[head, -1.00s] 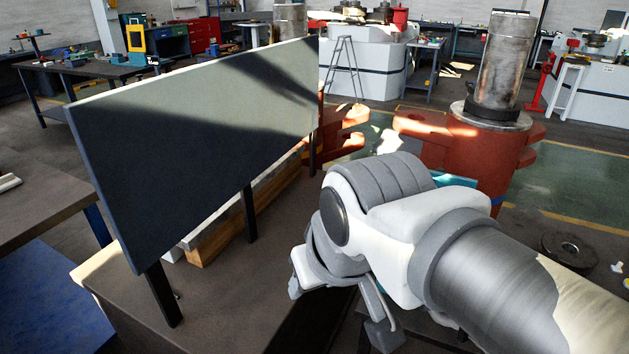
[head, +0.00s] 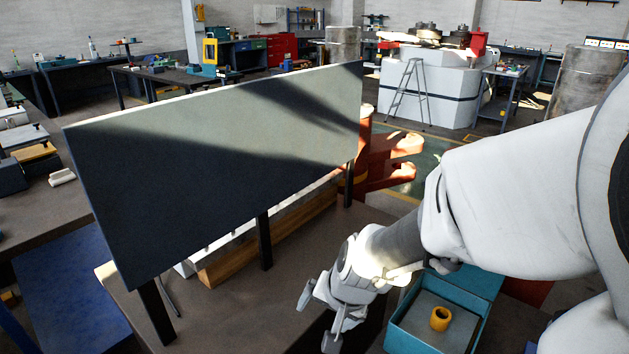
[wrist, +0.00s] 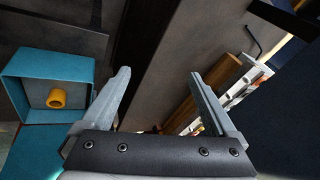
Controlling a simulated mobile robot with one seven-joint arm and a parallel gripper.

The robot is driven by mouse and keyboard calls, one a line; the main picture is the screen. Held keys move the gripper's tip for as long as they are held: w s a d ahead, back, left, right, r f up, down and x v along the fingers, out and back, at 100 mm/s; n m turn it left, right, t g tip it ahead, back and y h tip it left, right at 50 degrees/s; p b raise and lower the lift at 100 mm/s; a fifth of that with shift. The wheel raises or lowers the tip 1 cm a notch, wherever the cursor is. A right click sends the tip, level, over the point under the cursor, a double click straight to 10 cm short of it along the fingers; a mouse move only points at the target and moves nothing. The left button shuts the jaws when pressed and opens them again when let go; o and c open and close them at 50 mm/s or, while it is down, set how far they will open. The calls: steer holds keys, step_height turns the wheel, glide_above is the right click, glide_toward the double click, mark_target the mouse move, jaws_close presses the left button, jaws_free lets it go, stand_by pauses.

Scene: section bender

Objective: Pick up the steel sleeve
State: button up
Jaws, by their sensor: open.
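I cannot make out a steel sleeve for certain in either view. My gripper (head: 317,318) is open and empty above the brown table (head: 225,312), in front of the upright panel. In the wrist view, my gripper (wrist: 159,77) has its two fingers wide apart with nothing between them. A yellow hollow sleeve (head: 440,318) stands in the open teal box (head: 398,330), to the right of my gripper. In the wrist view, the yellow sleeve (wrist: 57,98) and the teal box (wrist: 45,60) are left of the fingers.
A large dark panel (head: 220,165) on black posts stands along the table. Behind it lie a wooden bar (head: 275,237) and pale parts. A red machine arm (head: 390,160) is behind the table. A workbench (head: 45,205) with several items is at the left.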

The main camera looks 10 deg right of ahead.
steer(key=w+d+f+m+h, duration=0.1)
steer(key=d+f+m+h, duration=0.5)
steer(key=f, duration=0.6)
steer(key=w+d+f+t+h+b, duration=0.1)
steer(key=d+h+b, duration=0.5)
steer(key=d, duration=1)
steer(key=shift+w+d+h, duration=0.25)
steer(key=shift+h, duration=0.05)
steer(key=shift+d+f+b, duration=0.1)
steer(key=shift+b, duration=0.6)
